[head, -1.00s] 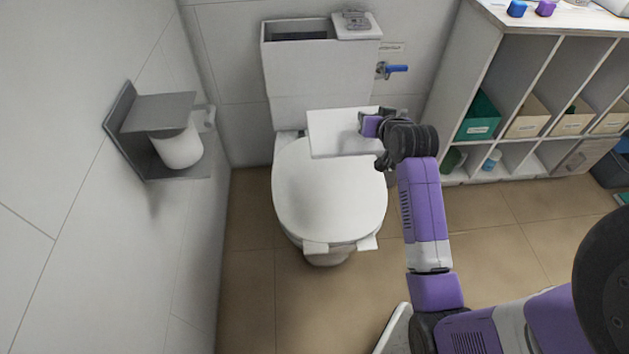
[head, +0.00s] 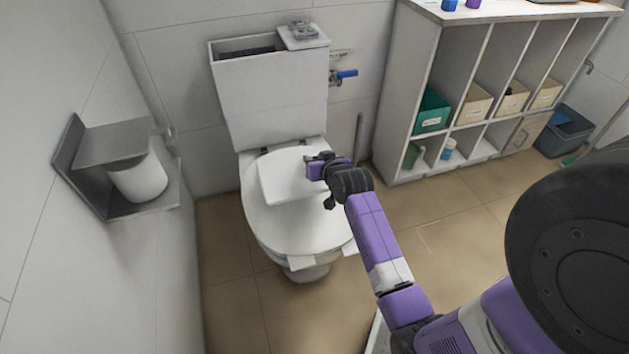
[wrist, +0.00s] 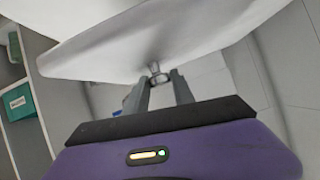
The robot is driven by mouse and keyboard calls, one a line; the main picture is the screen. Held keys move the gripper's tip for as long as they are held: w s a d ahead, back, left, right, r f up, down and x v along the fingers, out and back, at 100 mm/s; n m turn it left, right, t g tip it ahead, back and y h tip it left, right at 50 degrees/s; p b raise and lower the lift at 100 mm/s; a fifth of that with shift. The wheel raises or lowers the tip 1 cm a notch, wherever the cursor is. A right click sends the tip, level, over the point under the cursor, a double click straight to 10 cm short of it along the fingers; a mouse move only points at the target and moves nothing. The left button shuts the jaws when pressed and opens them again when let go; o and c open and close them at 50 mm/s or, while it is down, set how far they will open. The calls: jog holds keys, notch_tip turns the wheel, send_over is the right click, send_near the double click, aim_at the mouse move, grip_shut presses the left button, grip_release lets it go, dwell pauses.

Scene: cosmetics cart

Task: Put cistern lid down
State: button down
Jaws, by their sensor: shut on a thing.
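The white cistern lid (head: 284,175) shows as a flat slab over the closed toilet seat cover (head: 290,226). I cannot tell from the head view whether the lid touches the seat cover. The cistern (head: 270,100) stands behind, its top open on the left, with a flush-button piece (head: 303,36) on its right end.
A grey paper holder (head: 112,160) with a toilet roll (head: 140,178) is on the left wall. A blue-handled valve (head: 345,75) is right of the cistern. A shelf unit with a green bin (head: 432,110) stands at right. Tiled floor (head: 232,300) is clear at left.

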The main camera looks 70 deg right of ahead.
aim_at(325, 185)
jog(key=shift+f+b, duration=1.05)
jog(key=shift+f, duration=2.55)
jog(key=c, duration=1.1)
grip_release()
jog(key=shift+f, duration=0.15)
jog(key=shift+o, duration=0.2)
jog(key=p+v, duration=0.3)
jog(key=v, duration=0.8)
jog(key=shift+s+a+r, duration=0.1)
jog(key=shift+r, duration=0.15)
jog(key=s+a+r+n+t+y, duration=0.2)
jog(key=s+a+n, duration=0.1)
jog(key=a, duration=0.9)
jog(key=s+a+r+n+t+y, duration=0.2)
jog(key=s+a+n, duration=0.1)
jog(key=a, duration=0.8)
jog(key=s+a+r+n+t+y, duration=0.2)
jog(key=s+a+r+n+y, duration=0.2)
jog(key=s+a+r, duration=0.5)
jog(key=a+r, duration=0.3)
jog(key=shift+a+n+y, duration=0.4)
